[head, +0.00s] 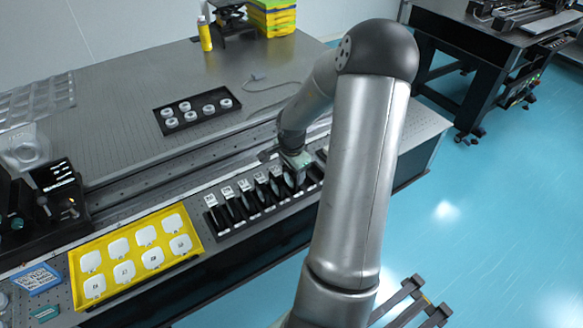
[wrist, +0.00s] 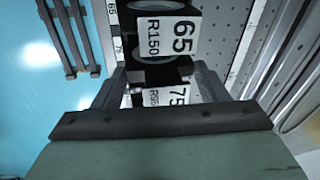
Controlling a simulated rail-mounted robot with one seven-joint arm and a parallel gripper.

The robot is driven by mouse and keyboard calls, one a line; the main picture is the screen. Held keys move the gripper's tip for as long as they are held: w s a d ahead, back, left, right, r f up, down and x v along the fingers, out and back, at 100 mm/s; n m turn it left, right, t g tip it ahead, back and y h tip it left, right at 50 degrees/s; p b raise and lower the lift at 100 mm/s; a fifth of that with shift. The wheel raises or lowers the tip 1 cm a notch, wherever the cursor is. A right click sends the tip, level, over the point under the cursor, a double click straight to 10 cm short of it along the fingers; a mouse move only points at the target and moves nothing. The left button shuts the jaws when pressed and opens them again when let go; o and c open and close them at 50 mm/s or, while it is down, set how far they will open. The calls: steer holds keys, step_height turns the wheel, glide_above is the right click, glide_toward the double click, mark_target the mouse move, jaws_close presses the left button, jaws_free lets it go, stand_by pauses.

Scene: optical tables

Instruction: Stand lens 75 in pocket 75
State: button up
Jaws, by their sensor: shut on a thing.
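Lens 75 carries a white label plate (wrist: 178,95) reading 75, which shows between the fingers in the wrist view. My gripper (wrist: 160,74) is shut on it, one finger on each side. In the head view my gripper (head: 296,163) is low over the right part of the black lens rack (head: 212,219). Pocket 75's strip label (wrist: 118,48) is partly visible in the wrist view, just left of the held lens. The pocket itself is hidden beneath my gripper, and I cannot tell how deep the lens sits.
Lens 65 (wrist: 166,36), labelled 65 R150, stands directly beyond the held lens. More labelled holders (head: 227,191) fill the rack to the left. A yellow tray (head: 74,280) with white pads lies farther left. A black tray (head: 158,112) of small round parts stands behind.

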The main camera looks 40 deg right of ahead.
steer(key=shift+f, duration=0.15)
steer(key=o, duration=1.5)
steer(key=shift+c, duration=0.2)
steer(key=shift+r+p, duration=2.6)
steer(key=shift+p, duration=0.85)
steer(key=shift+r, duration=2.45)
